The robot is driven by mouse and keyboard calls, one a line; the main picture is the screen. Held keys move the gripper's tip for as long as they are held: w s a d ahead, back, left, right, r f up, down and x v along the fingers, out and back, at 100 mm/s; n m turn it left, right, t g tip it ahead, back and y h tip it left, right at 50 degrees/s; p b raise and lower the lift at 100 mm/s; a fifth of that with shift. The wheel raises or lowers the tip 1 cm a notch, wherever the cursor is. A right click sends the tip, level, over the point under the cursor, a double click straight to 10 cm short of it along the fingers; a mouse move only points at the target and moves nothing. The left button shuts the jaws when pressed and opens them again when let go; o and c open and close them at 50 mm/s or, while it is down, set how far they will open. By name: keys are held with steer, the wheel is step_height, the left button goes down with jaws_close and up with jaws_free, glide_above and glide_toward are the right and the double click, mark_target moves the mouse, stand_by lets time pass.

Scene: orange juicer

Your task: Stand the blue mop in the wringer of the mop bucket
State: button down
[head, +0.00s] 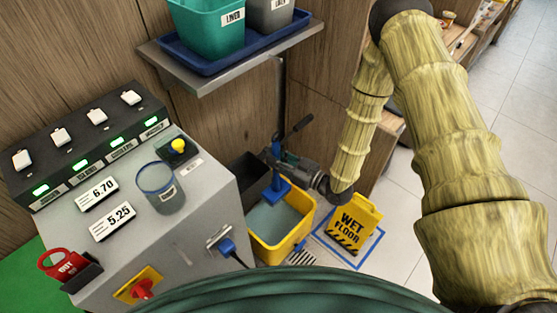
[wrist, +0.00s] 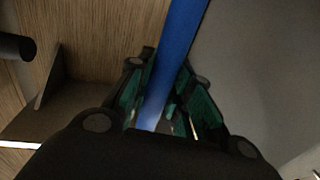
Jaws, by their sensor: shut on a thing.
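The blue mop shows in the head view, its blue lower part (head: 275,190) over the yellow mop bucket (head: 298,232). Its upright handle shows blue in the wrist view (wrist: 178,45), between the green finger pads. My gripper (head: 273,160), also in the wrist view (wrist: 166,65), is shut on the handle from the right. Greyish water shows in the front of the bucket. A dark part at the bucket's back left (head: 238,172) looks like the wringer, partly hidden by the machine. I cannot tell whether the mop's lower end is inside the wringer or above it.
A grey juicer counter (head: 200,225) stands close on the left. A shelf (head: 230,58) with a blue tray of bins hangs above the bucket. A yellow wet-floor sign (head: 353,225) stands just right of the bucket. Open tiled floor lies farther right.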

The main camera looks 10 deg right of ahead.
steer(key=w+d+b+x, duration=0.2)
steer(key=b+x, duration=0.2)
steer(key=x, duration=1.5)
step_height(320, 180, down, 16)
steer(key=b, duration=0.9)
steer(key=shift+b, duration=0.35)
stand_by(0.4)
steer(key=shift+d+f, duration=0.1)
steer(key=shift+f, duration=0.05)
stand_by(0.4)
steer(key=c, duration=1.2)
jaws_free()
